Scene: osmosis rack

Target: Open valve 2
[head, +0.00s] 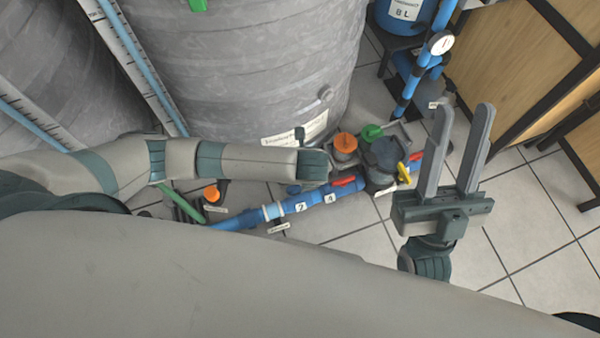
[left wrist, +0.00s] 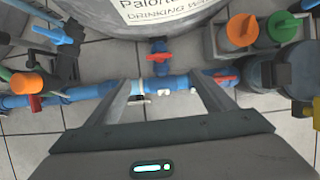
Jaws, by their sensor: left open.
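A blue pipe (head: 272,212) runs along the floor in front of the tank. It bears a label "2" (head: 302,207) and a label "4" (head: 330,198). A red valve handle (head: 343,180) sits on the pipe right of the labels. In the left wrist view a red handle (left wrist: 163,57) lies on a branch below the tank, and another red handle (left wrist: 226,80) is farther right; I cannot tell which is valve 2. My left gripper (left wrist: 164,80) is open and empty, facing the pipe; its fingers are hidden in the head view. My right gripper (head: 463,110) is open and empty.
A large grey tank (head: 250,60) stands behind the pipe. Orange (head: 344,142) and green (head: 371,132) caps and a dark pump housing (head: 385,152) sit to the right. An orange-capped fitting (head: 211,194) is left. Tiled floor (head: 530,220) is clear at right.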

